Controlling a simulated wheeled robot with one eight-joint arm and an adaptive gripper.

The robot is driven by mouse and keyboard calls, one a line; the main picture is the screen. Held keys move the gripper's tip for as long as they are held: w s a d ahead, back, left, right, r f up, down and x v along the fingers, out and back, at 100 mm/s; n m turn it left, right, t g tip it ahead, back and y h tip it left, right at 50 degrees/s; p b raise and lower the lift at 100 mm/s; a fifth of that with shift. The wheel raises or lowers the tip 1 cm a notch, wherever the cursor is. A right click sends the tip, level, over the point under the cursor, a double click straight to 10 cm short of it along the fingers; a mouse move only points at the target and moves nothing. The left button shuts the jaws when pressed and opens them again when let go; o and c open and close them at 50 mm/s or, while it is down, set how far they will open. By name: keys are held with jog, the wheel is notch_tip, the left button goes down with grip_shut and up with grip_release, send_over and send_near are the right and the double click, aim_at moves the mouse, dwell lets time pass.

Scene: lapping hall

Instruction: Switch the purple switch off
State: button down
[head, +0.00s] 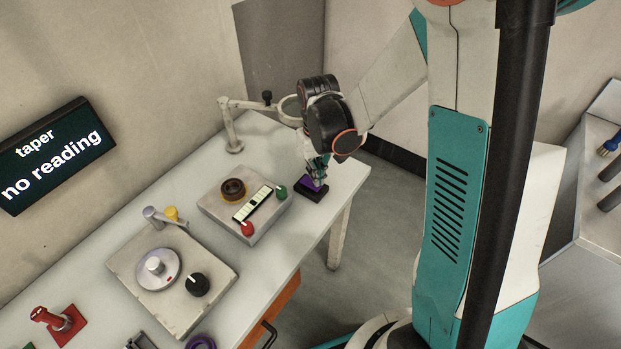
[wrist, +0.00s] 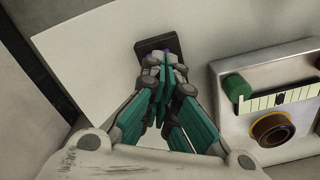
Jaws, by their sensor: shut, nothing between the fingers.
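The purple switch (head: 310,185) sits on a dark base at the right end of the white table, in the head view. My gripper (head: 319,174) is right over it, fingers pointing down, shut with nothing between them. In the wrist view my gripper (wrist: 166,62) covers most of the switch; the dark base (wrist: 150,46) and a sliver of purple show beyond the fingertips. I cannot tell whether the fingertips touch the switch or which way it is tipped.
A grey box (head: 214,204) with a scale, a green knob (head: 281,192) and a red knob (head: 247,229) stands left of the switch. A plate with a disc (head: 157,270) and black dial (head: 197,284) lies nearer. A sign (head: 55,155) reads "taper no reading".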

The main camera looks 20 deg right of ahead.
jog(key=shift+r+p, duration=1.45)
jog(key=shift+r, duration=0.9)
jog(key=s+r+m+t, duration=0.1)
jog(key=s+r+t, duration=0.6)
jog(key=s+r, duration=0.8)
jog(key=shift+r, duration=1.75)
